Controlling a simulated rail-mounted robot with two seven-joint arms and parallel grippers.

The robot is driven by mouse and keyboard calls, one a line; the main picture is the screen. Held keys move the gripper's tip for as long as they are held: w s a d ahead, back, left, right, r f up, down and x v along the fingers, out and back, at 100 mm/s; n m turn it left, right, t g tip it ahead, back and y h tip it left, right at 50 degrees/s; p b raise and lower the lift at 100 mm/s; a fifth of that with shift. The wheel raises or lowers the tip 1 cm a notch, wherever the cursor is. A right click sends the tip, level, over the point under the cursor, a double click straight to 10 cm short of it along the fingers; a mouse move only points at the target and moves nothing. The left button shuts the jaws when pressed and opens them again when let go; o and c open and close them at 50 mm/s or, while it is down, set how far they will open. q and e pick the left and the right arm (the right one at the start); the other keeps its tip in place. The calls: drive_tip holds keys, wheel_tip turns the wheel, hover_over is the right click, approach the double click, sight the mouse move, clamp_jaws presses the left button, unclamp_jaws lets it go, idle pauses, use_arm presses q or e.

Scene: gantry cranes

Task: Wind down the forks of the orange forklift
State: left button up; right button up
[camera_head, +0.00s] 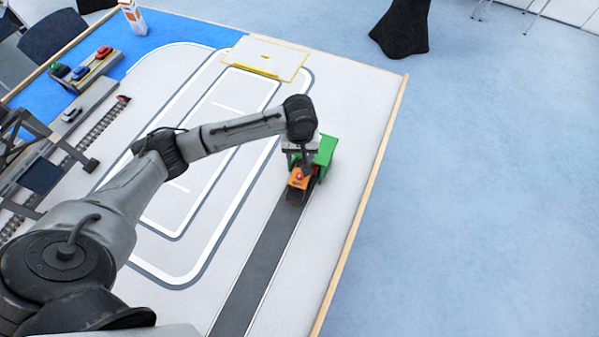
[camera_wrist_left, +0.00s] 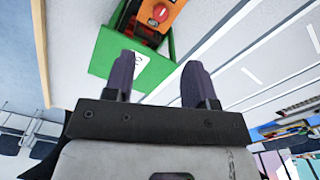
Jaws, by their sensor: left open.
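The orange forklift (camera_head: 299,179) stands on the dark road strip near the right side of the table. A red knob shows on top of it. It also shows in the left wrist view (camera_wrist_left: 166,12), cut off by the top edge. A green box-like part (camera_head: 326,152) is right beside it; in the wrist view this green part (camera_wrist_left: 105,50) carries a white label. My left gripper (camera_wrist_left: 158,82) is open and empty, its two dark fingers reaching over the green part. In the head view my left gripper (camera_head: 303,160) is above the forklift and partly hides it. The forks cannot be made out.
A yellow-edged plate (camera_head: 266,58) lies at the table's far end. Toy cars in a tray (camera_head: 92,66), a rail track (camera_head: 100,125) and a grey crane frame (camera_head: 40,150) are on the left. The wooden table edge (camera_head: 362,200) runs close right of the forklift.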

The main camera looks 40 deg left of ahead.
sight(300, 175)
use_arm(q)
wheel_tip(300, 175, down, 12)
drive_tip(key=shift+f+b, duration=0.2)
drive_tip(key=shift+b, duration=0.65)
drive_tip(key=shift+c, duration=0.3)
drive_tip(key=shift+c, duration=1.4)
drive_tip(key=c, duration=0.6)
drive_tip(key=p, duration=0.3)
drive_tip(key=shift+r+n+p, duration=0.3)
drive_tip(key=shift+s+f+p, duration=0.1)
drive_tip(key=shift+f+p, duration=0.1)
drive_tip(key=shift+p, duration=0.2)
drive_tip(key=shift+f, duration=0.1)
drive_tip(key=o, duration=0.9)
